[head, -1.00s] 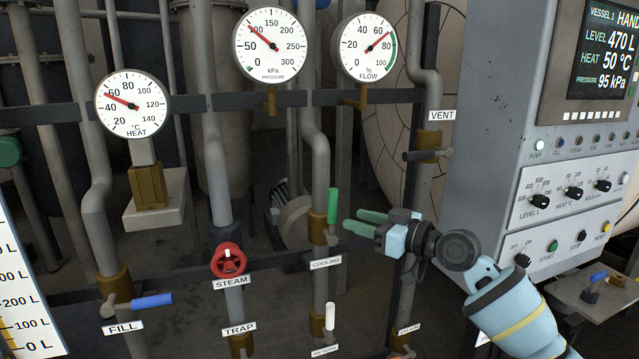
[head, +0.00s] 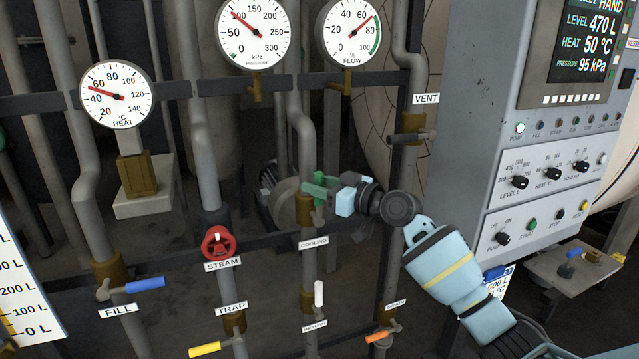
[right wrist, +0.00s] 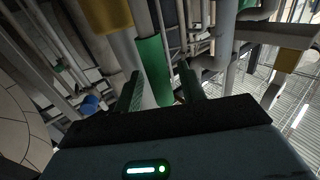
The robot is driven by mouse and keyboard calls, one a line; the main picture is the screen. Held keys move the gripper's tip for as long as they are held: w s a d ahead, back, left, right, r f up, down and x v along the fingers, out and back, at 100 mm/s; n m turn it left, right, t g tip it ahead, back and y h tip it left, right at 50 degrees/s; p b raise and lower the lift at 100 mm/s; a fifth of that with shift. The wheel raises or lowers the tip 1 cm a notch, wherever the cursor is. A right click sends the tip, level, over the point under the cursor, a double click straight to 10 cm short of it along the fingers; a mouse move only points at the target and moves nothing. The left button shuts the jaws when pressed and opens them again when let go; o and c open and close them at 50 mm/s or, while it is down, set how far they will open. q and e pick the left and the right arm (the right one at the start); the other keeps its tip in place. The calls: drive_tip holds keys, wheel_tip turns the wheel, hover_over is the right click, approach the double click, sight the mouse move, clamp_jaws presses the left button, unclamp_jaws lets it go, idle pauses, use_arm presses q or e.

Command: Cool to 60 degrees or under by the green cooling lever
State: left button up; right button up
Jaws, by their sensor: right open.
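The green cooling lever (head: 319,182) stands upright on its brass valve above the COOLING label (head: 313,242). My right gripper (head: 310,184) is at the lever, its fingers overlapping it in the head view. In the right wrist view the lever (right wrist: 154,72) lies between the two open fingers of my gripper (right wrist: 161,84), with gaps on both sides. The heat dial (head: 117,94) points to about 50, and the panel screen (head: 585,40) reads HEAT 50 °C. My left gripper is not in view.
The red STEAM wheel (head: 219,243) is left of the cooling pipe. A white-handled lever (head: 319,294) sits below it, an orange one (head: 377,336) lower right, and the VENT valve (head: 412,136) upper right. The control panel (head: 470,130) stands at the right.

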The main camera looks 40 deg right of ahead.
drive_tip(key=shift+w+a, duration=0.1)
drive_tip(key=shift+w, duration=0.05)
clamp_jaws()
idle(0.4)
